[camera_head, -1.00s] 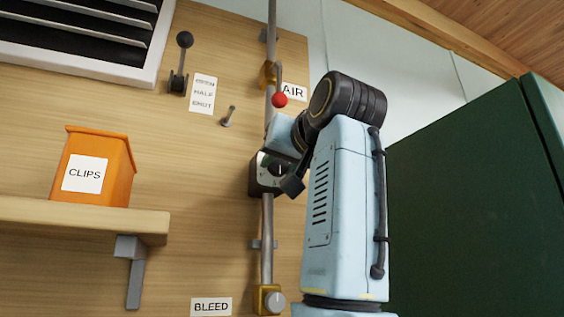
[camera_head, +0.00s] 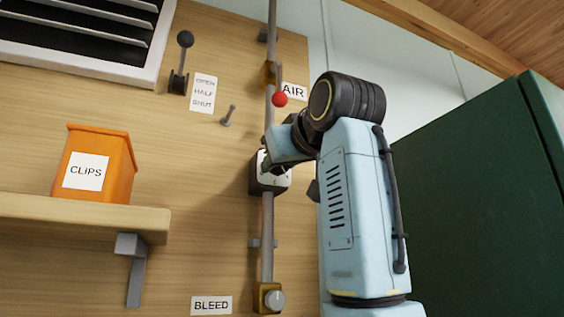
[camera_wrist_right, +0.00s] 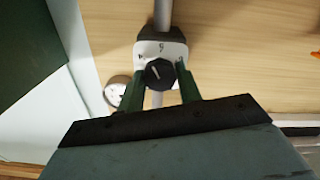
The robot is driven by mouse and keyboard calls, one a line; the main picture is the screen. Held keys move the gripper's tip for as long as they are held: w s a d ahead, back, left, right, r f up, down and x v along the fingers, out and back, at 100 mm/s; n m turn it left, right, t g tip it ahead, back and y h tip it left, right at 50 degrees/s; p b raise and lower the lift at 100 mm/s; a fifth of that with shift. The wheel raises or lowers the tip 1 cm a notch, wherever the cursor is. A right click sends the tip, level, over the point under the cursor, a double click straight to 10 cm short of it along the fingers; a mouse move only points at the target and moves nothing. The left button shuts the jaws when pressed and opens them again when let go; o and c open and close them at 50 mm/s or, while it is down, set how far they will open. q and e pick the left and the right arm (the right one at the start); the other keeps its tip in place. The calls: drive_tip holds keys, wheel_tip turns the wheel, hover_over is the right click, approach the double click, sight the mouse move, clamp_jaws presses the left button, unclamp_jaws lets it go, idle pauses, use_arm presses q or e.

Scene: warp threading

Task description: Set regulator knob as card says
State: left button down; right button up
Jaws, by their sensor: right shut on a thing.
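The regulator (camera_head: 261,182) is a dark box with a pale face on the vertical pipe, partly hidden by my right arm. In the right wrist view, its black knob (camera_wrist_right: 159,74) sits on a white dial face (camera_wrist_right: 157,48) with small marks, too small to read. A white line on the knob points up and slightly left in that view. My right gripper (camera_wrist_right: 160,78) is shut on the knob, one green finger on each side. I see no card with a knob setting. My left gripper is not in view.
A round white gauge (camera_wrist_right: 116,91) sits beside the regulator. A red-tipped lever (camera_head: 279,99) is above it, and a bleed valve (camera_head: 270,299) below. An orange clips bin (camera_head: 107,153) stands on a shelf (camera_head: 70,222) at left. A green cabinet (camera_head: 470,200) is at right.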

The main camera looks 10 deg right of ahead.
drive_tip(key=n, duration=0.6)
drive_tip(key=shift+n, duration=0.3)
idle(0.4)
drive_tip(key=o, duration=1)
drive_tip(key=shift+s, duration=0.1)
drive_tip(key=s+b, duration=0.1)
drive_tip(key=s, duration=0.3)
drive_tip(key=s+d, duration=0.1)
drive_tip(key=s, duration=0.3)
drive_tip(key=s+d+b, duration=0.1)
drive_tip(key=s, duration=0.4)
drive_tip(key=shift+d+b, duration=0.25)
drive_tip(key=shift+b, duration=0.05)
